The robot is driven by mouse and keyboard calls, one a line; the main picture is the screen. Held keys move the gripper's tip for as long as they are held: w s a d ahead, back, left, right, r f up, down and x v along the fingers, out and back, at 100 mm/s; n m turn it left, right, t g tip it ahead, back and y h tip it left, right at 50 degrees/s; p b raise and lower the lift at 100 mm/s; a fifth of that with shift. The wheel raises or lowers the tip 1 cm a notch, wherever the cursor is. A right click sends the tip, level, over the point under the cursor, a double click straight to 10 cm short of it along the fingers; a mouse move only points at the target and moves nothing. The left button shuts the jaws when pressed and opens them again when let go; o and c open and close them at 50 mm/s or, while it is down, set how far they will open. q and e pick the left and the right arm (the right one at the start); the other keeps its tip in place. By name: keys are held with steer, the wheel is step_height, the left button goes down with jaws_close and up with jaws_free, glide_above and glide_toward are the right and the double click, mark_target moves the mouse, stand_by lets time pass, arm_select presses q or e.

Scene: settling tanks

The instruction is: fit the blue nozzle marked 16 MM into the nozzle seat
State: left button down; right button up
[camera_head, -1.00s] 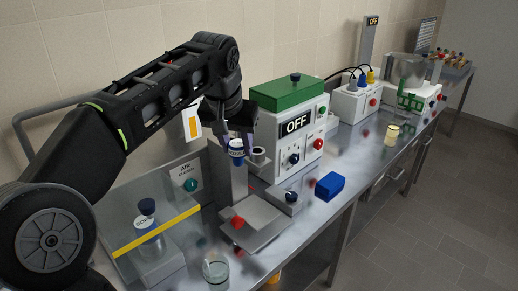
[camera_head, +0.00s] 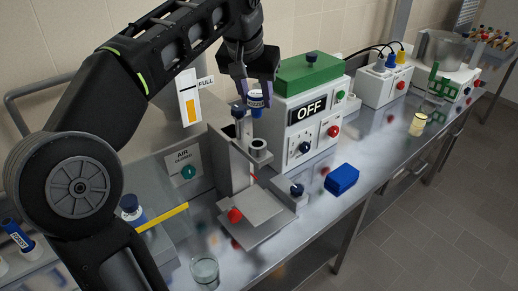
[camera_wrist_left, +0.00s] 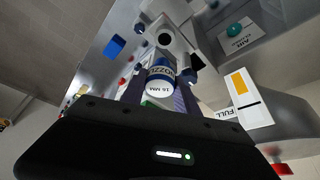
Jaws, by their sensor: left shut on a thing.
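The blue nozzle (camera_head: 256,101) with a white label is held between the fingers of my left gripper (camera_head: 254,94), which is shut on it. In the left wrist view the nozzle (camera_wrist_left: 160,78) shows its label reading 16 MM, between the fingers. A grey ring with a dark hole (camera_head: 258,146), which looks like the nozzle seat, sits on the grey stand below the nozzle in the head view. There is a visible gap between nozzle and ring. In the wrist view a round hole (camera_wrist_left: 165,39) shows just beyond the nozzle. My right gripper is not in view.
A grey post (camera_head: 240,130) stands close left of the ring. The box marked OFF (camera_head: 310,108) with a green top is close on the right. A blue block (camera_head: 342,179) and a glass beaker (camera_head: 205,270) stand on the bench. Another labelled blue piece (camera_head: 18,236) is far left.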

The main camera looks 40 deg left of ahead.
mark_target(256, 117)
arm_select(q)
steer(key=shift+w+f, duration=0.15)
steer(key=shift+f, duration=0.2)
step_height(256, 117, down, 5)
steer(key=b, duration=0.5)
steer(key=shift+f, duration=0.4)
steer(key=shift+r, duration=0.1)
steer(key=shift+f+b, duration=0.3)
steer(key=shift+f, duration=1.65)
